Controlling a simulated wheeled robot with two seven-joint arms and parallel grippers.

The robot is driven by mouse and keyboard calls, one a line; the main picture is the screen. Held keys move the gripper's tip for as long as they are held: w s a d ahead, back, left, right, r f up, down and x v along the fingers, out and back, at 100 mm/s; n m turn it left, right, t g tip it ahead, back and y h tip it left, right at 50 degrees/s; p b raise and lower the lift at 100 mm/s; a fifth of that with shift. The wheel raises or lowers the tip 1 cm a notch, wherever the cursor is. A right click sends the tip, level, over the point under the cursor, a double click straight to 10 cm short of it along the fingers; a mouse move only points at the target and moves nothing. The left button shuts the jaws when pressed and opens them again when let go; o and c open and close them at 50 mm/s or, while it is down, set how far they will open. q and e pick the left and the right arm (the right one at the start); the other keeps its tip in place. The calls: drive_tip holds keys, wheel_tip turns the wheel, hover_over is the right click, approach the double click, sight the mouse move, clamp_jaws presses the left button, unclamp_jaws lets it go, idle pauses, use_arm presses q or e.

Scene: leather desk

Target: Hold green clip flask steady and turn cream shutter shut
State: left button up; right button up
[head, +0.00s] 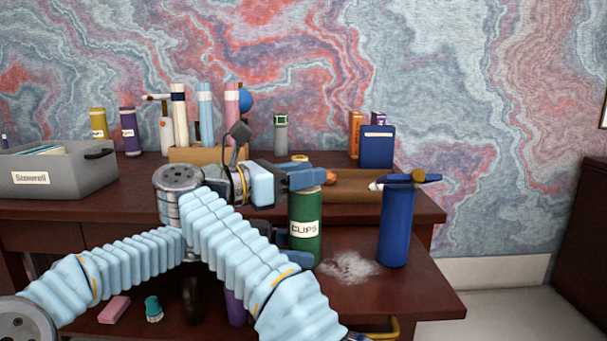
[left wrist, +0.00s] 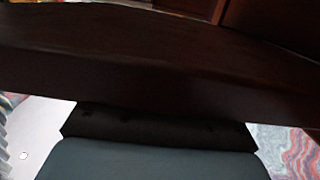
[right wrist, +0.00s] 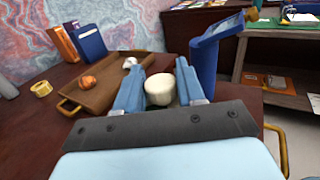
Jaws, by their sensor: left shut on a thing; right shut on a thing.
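The green clip flask (head: 304,233), labelled CLIPS, stands upright on the lower desk level in the head view. My left gripper (head: 303,254) is shut on its lower body; its arm partly hides the grip. In the left wrist view only a dark desk edge and the gripper's palm show, not the flask. The cream shutter (right wrist: 160,92) sits between the blue fingers of my right gripper (right wrist: 161,84), which is shut on it. In the head view my right gripper (head: 306,178) covers the flask's top and hides the shutter, so its turn angle cannot be told.
A tall blue flask (head: 396,228) with a bar on top stands close right of the green one. A pale spill (head: 350,266) lies between them. A brown tray (head: 365,187) lies behind. A grey bin (head: 52,178) stands at left. A pink block (head: 114,309) lies at front left.

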drive_tip(key=o, duration=1)
drive_tip(key=shift+c, duration=0.2)
drive_tip(key=shift+r+n+t+y, duration=0.1)
drive_tip(key=shift+n+t+y, duration=0.2)
drive_tip(key=shift+t, duration=0.1)
